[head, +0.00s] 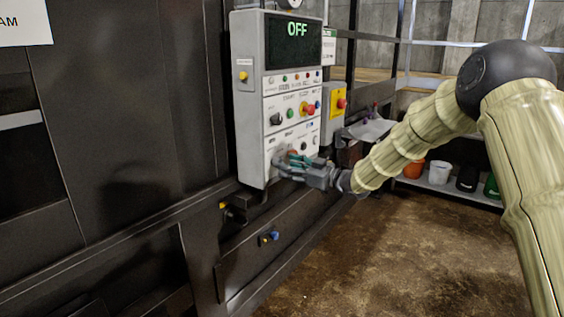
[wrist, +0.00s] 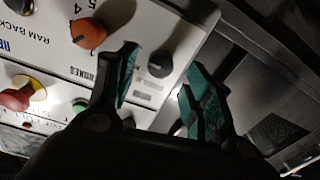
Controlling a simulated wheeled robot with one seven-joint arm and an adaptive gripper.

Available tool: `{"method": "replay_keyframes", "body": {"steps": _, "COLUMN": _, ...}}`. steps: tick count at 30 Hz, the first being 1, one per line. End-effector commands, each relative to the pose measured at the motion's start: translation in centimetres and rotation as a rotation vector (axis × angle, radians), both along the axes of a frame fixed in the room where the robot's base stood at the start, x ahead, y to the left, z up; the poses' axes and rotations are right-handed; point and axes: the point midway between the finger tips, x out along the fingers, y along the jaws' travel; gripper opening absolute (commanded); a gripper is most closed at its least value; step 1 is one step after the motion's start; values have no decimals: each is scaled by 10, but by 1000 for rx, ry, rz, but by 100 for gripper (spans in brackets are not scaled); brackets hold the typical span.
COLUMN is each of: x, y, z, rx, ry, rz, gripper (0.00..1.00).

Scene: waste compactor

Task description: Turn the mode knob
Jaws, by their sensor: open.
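I see no clear contact with this knob. An orange knob (wrist: 89,34) beside a number scale lies to its left. No readable label shows which one is the mode knob.
A red mushroom button with a yellow collar (head: 308,109) and a black knob (head: 276,119) sit higher on the panel. A yellow box with a red button (head: 340,102) is to the right. Dark compactor walls fill the left; the brown floor (head: 370,255) is open.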

Motion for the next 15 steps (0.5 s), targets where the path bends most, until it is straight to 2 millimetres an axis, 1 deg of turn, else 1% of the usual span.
{"method": "replay_keyframes", "body": {"steps": 1, "x": 4, "y": 7, "z": 2, "rx": 0, "ry": 0, "rz": 1, "gripper": 51}}
{"method": "replay_keyframes", "body": {"steps": 7, "x": 16, "y": 24, "z": 0, "rx": -1, "ry": 1, "rz": 1, "gripper": 51}}
{"method": "replay_keyframes", "body": {"steps": 10, "x": 19, "y": 28, "z": 0, "rx": -1, "ry": 1, "rz": 1, "gripper": 51}}
{"method": "replay_keyframes", "body": {"steps": 15, "x": 21, "y": 30, "z": -1, "rx": 0, "ry": 0, "rz": 0, "gripper": 51}}
